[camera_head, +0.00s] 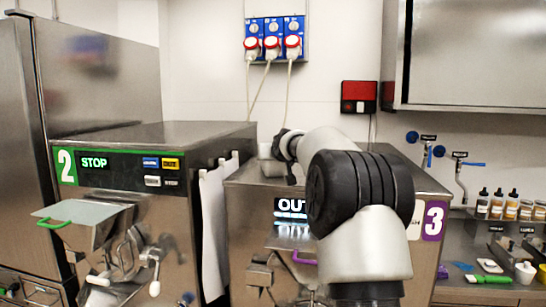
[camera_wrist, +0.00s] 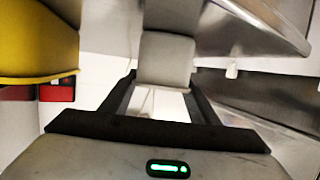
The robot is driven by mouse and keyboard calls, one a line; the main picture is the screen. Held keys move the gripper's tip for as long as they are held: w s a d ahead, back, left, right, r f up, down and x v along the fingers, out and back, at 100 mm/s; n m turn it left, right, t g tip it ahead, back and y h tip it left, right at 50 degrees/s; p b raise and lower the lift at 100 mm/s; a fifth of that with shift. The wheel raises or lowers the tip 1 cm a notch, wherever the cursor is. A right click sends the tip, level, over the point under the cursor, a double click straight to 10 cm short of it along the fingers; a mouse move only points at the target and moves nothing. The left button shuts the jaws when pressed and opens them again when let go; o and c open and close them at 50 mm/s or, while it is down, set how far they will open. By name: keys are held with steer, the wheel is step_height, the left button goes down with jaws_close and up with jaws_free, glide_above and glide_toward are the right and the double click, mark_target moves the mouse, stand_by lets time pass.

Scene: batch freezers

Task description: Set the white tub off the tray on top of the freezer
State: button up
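A small pale tub-like thing (camera_head: 266,151) shows at the back left of the top of freezer 3 (camera_head: 236,179), close beside my gripper (camera_head: 286,146). It is small and partly hidden, so I cannot tell whether it is the white tub. In the wrist view, the two dark fingers of my gripper (camera_wrist: 164,84) are spread apart. A grey-white block (camera_wrist: 166,62) shows between the tips. I cannot tell whether the fingers touch it or it lies beyond them. I cannot make out the tray; my arm covers much of the freezer top.
Freezer 2 (camera_head: 130,133) stands to the left with a clear top. A steel wall cabinet (camera_head: 470,55) hangs at the upper right. A red box (camera_head: 359,92) is on the wall. Several bottles (camera_head: 497,204) stand on the right shelf. A yellow thing (camera_wrist: 38,38) fills the wrist view's upper left.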

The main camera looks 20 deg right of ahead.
steer(key=o, duration=0.3)
steer(key=shift+o, duration=0.2)
steer(key=shift+r, duration=0.1)
steer(key=b+v, duration=0.4)
steer(key=v, duration=0.8)
